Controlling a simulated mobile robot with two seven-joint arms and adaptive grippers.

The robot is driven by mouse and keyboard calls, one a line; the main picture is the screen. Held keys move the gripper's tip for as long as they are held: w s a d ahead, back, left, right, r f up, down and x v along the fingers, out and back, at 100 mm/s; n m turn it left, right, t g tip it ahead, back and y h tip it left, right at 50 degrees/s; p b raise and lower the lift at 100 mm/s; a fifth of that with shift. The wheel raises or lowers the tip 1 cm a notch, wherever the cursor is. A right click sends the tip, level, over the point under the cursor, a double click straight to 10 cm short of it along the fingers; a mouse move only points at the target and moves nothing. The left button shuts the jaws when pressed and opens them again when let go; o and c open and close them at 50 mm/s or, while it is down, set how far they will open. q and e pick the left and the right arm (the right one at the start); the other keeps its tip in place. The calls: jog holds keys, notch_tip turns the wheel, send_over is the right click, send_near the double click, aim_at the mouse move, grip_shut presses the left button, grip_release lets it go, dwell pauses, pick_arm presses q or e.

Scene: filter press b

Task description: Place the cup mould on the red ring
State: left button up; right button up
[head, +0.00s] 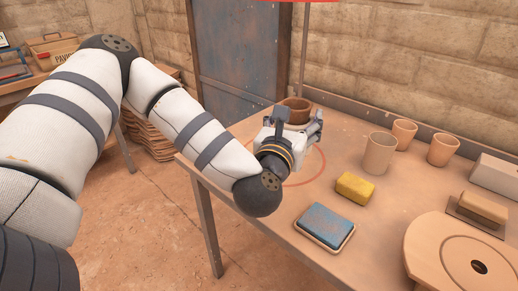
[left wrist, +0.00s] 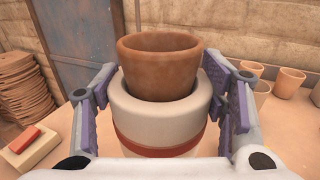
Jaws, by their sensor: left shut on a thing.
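The cup mould (left wrist: 160,127) is a white cylinder with a red band, and a brown clay cup (left wrist: 158,70) sits in its top. My left gripper (left wrist: 160,105) has its fingers on both sides of the mould and is shut on it; the mould looks upright. In the head view the left gripper (head: 296,122) hides most of the mould, and the clay cup (head: 296,110) shows above it. The red ring (head: 324,165) is drawn on the table; my gripper and wrist cover its far and left parts. I cannot tell whether the mould touches the table. My right gripper is out of view.
On the table (head: 285,215) stand a beige cylinder (head: 379,153) and two clay cups (head: 404,133). A yellow sponge (head: 355,188), a blue block in a tray (head: 325,225), a wooden float (head: 483,207) and a round board (head: 440,255) lie nearer. A wall stands behind.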

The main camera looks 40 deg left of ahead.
pick_arm(q)
jog(key=shift+w+a, duration=0.15)
jog(key=shift+a, duration=0.1)
jog(key=shift+w+a+f+b, duration=0.45)
jog(key=shift+w+a+f, duration=1.15)
jog(key=shift+f, duration=0.6)
jog(key=shift+w+a+f+b, duration=0.4)
jog(key=shift+w+a+f, duration=0.85)
jog(key=shift+w+f, duration=0.75)
jog(key=shift+w+a+f+b, duration=0.45)
jog(key=shift+w+a+f, duration=1.05)
jog(key=shift+f, duration=0.9)
jog(key=o, duration=1.1)
jog(key=shift+f, duration=0.1)
jog(key=o, duration=0.3)
jog(key=shift+o, duration=0.2)
jog(key=shift+d, duration=0.1)
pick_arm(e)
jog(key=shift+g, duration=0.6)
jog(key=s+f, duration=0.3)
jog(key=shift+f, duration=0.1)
